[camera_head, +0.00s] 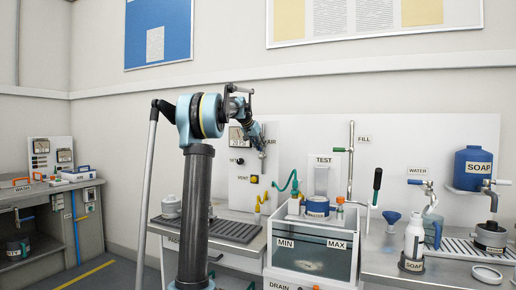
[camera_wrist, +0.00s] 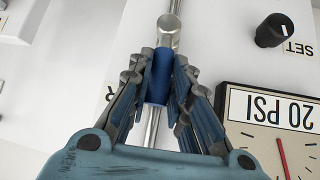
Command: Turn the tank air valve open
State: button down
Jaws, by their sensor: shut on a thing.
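The air valve shows in the wrist view as a blue handle (camera_wrist: 159,82) on a silver fitting (camera_wrist: 168,32). My gripper (camera_wrist: 163,66) has its two fingers on either side of the blue handle and is closed on it. In the head view my gripper (camera_head: 261,140) is at the wall panel beside the AIR label (camera_head: 270,142). The valve is largely hidden behind my gripper there. A gauge (camera_wrist: 275,125) marked 20 PSI and a black SET knob (camera_wrist: 270,31) show at the right of the wrist view.
A clear water tank (camera_head: 311,262) marked MIN and MAX stands below and right of my gripper. A green hose (camera_head: 289,183) hangs near its left edge. A yellow VENT knob (camera_head: 254,179) is lower on the panel.

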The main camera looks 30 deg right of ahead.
jog(key=shift+w+a, duration=0.1)
jog(key=shift+w, duration=0.1)
jog(key=c, duration=1.5)
grip_release()
jog(key=shift+w+f, duration=0.1)
jog(key=shift+f, duration=0.05)
jog(key=shift+o, duration=0.2)
jog(key=v, duration=1.2)
